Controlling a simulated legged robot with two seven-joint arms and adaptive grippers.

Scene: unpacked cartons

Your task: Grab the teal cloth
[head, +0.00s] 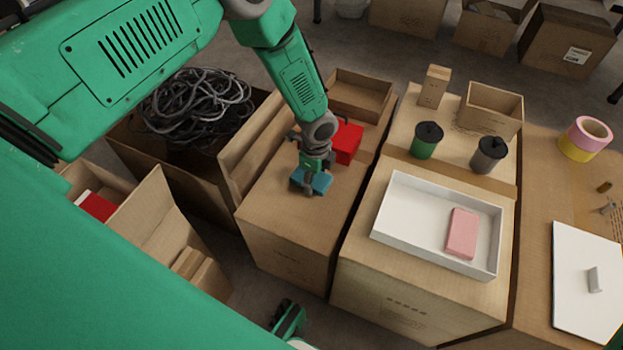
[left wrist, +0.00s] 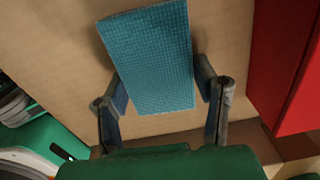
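The teal cloth (head: 322,183) is a small flat block-like piece with a woven texture. It lies on top of the brown carton (head: 290,215) left of the middle carton. My left gripper (head: 311,181) is over it, pointing down, and partly hides it in the head view. In the left wrist view the cloth (left wrist: 148,60) lies between the two spread fingers (left wrist: 162,88). The left finger is at or very near its edge; a narrow gap shows at the right finger. I cannot tell whether either touches.
A red box (head: 347,143) stands just behind the cloth, close to my gripper. An open carton flap (head: 250,150) rises at the left. A white tray (head: 385,225) with a pink block (head: 462,234) sits on the carton to the right.

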